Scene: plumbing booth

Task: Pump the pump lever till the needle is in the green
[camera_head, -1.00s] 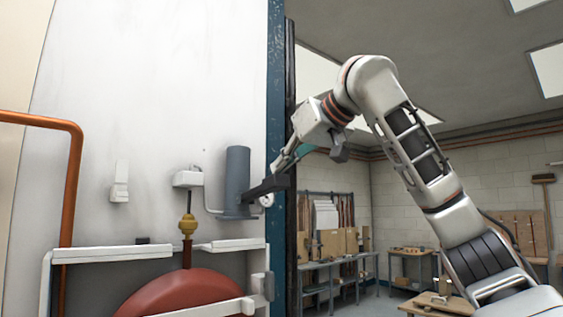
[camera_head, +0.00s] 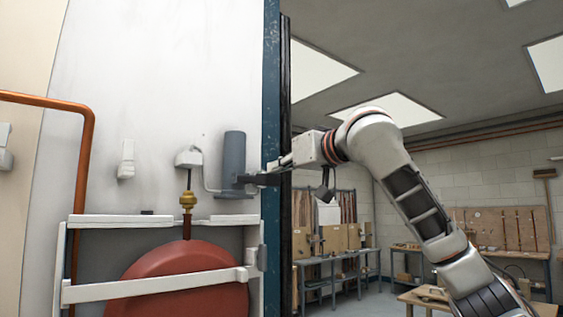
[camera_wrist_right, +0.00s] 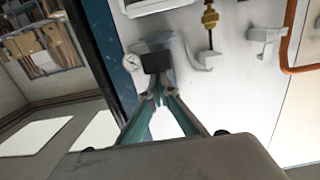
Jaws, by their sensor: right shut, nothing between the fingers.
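The pump is a grey upright cylinder (camera_head: 234,160) on the white wall panel. Its dark lever (camera_head: 258,180) sticks out to the right, nearly level, and its blocky black end shows in the right wrist view (camera_wrist_right: 156,62). My right gripper (camera_head: 272,166) is at the lever's outer end, just above it in the head view; its closed fingertips (camera_wrist_right: 158,94) are right by the black end. Whether they touch is unclear. The round white gauge (camera_wrist_right: 132,63) is beside the lever end in the wrist view; its needle and green zone are too small to read. My left gripper is out of view.
A blue post (camera_head: 271,90) stands right behind the lever end. A red tank (camera_head: 185,275) sits below behind a white frame (camera_head: 150,290). A copper pipe (camera_head: 86,150) runs at left. Workbenches (camera_head: 330,262) are farther back at right.

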